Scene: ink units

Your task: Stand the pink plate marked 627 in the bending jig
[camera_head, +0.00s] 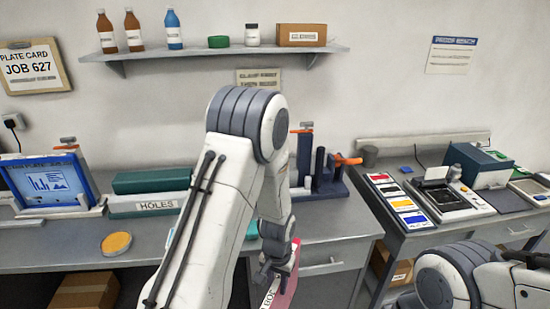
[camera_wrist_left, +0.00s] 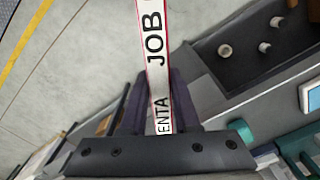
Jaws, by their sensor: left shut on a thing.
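My left gripper (camera_head: 275,270) is shut on a pink plate (camera_head: 284,284) at the front edge of the bench. In the left wrist view the plate (camera_wrist_left: 157,70) is edge-on between the fingers, and its white strip reads "JOB" and "ENTA"; the number is not visible there. A dark blue fixture with upright posts and an orange handle (camera_head: 325,183), which looks like the bending jig, stands on the bench behind my left arm, partly hidden by it. My right arm shows at the lower right; its gripper is out of view.
A green box marked HOLES (camera_head: 150,192), a yellow round dish (camera_head: 116,243) and a blue-screened frame (camera_head: 52,182) are on the bench to the left. A second bench at right holds colour cards (camera_head: 400,203) and a black-topped device (camera_head: 445,197).

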